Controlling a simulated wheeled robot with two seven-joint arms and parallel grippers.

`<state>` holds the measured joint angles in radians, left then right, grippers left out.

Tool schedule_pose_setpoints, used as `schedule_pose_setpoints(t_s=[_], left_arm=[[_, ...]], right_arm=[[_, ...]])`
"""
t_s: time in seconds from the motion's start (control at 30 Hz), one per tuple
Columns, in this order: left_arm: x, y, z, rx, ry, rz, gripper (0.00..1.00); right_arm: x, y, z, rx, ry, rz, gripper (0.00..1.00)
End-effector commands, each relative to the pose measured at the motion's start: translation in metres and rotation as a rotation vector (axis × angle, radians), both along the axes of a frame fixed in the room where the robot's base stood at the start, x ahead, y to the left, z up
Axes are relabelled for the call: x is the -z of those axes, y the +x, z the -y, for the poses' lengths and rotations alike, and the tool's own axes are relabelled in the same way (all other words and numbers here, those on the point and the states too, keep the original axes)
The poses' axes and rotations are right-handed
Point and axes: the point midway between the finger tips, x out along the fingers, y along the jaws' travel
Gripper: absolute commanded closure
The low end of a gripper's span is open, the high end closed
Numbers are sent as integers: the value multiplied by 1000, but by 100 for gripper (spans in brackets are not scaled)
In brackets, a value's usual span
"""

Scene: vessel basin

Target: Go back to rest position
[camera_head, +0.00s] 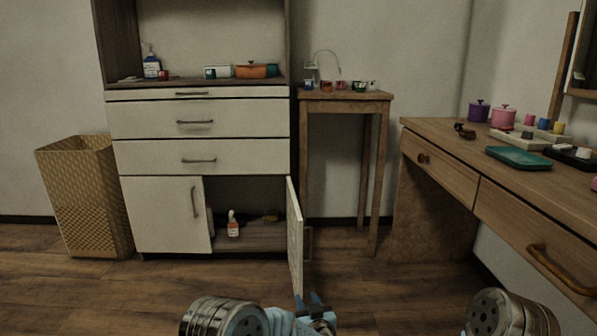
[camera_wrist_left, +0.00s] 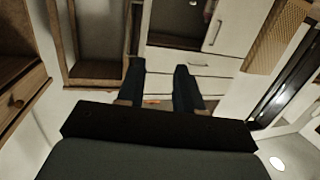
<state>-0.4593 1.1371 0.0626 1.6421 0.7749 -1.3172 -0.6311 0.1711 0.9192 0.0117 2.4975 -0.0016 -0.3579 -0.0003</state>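My left gripper (camera_head: 315,299) shows at the bottom middle of the head view, in front of the open cabinet door. In the left wrist view its two dark fingers (camera_wrist_left: 160,80) stand apart with nothing between them. It is open and empty, away from the furniture. My right gripper is out of the head view; only a metal part of my own arm shows at the bottom right.
The white cabinet (camera_head: 158,213) has its right door (camera_head: 295,237) swung open toward me, with a spray bottle (camera_head: 233,224) inside. A wicker basket (camera_head: 85,197) stands left. A small wooden table (camera_head: 345,96) and a desk (camera_head: 436,150) stand right. Some wooden floor (camera_head: 60,290) is clear.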

Motion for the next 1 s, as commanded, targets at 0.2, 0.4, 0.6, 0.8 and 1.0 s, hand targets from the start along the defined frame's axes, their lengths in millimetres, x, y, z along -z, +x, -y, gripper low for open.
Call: schedule_pose_setpoints(t_s=[0.2, 0.4, 0.6, 0.8, 1.0], left_arm=[[28, -15, -34, 109, -54, -176, 64], [70, -69, -74, 224, -163, -459, 64], [96, -185, -116, 297, -338, -856, 64], [89, -312, -137, 318, -507, -1215, 64], [81, -359, -141, 321, -565, -1342, 64]], right_arm=[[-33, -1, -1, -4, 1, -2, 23], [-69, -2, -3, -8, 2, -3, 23], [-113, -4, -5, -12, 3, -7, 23], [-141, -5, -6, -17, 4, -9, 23], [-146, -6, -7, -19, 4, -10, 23]])
